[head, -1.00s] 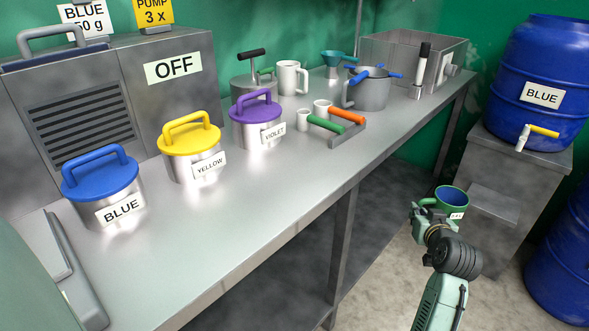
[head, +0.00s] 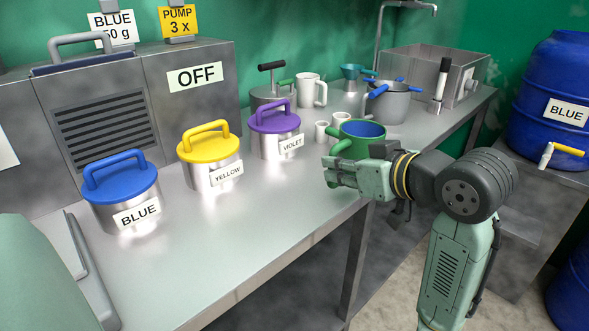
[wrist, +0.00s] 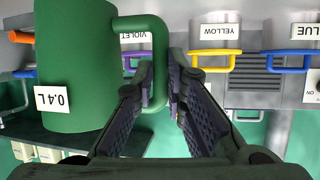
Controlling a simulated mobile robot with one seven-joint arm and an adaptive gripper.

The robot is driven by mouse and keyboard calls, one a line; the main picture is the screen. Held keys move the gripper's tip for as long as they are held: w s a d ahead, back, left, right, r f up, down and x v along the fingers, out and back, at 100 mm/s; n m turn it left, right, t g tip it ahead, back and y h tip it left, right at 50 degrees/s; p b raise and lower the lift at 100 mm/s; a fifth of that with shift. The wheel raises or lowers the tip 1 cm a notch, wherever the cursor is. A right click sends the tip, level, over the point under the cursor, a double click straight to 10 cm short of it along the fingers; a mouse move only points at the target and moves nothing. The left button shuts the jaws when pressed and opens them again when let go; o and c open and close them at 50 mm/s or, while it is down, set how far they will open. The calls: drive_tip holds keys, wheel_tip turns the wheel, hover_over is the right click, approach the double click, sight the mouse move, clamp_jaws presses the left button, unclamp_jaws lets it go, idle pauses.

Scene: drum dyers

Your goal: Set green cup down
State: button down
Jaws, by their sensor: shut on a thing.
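The green cup (head: 361,134), dark blue inside, is held upright by my gripper (head: 336,170) at the front edge of the bench. In the wrist view my gripper (wrist: 164,92) has its fingers on either side of the handle of the green cup (wrist: 78,85), which bears a 0.4 L label. The wrist view appears upside down. The cup hides part of the bench behind it, so I cannot tell in the head view how far its base is above the metal bench top (head: 262,220).
Blue (head: 122,195), yellow (head: 210,160) and violet (head: 275,135) lidded canisters stand left of the cup. Small white cups (head: 341,120), a white mug (head: 311,91) and a pot (head: 388,104) stand behind it. The front middle of the bench is clear.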

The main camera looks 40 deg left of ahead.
drive_tip(key=a+f+p, duration=0.1)
drive_tip(key=a, duration=0.3)
drive_tip(key=a+f, duration=0.1)
drive_tip(key=a, duration=0.3)
drive_tip(key=s+a+f+p, duration=0.1)
drive_tip(key=a, duration=0.3)
drive_tip(key=shift+a+f+p, duration=0.1)
drive_tip(key=shift+f+p, duration=0.2)
drive_tip(key=shift+f, duration=0.55)
drive_tip(key=shift+w, duration=0.1)
drive_tip(key=shift+f, duration=0.15)
drive_tip(key=c, duration=1.6)
unclamp_jaws()
drive_tip(key=shift+c, duration=0.2)
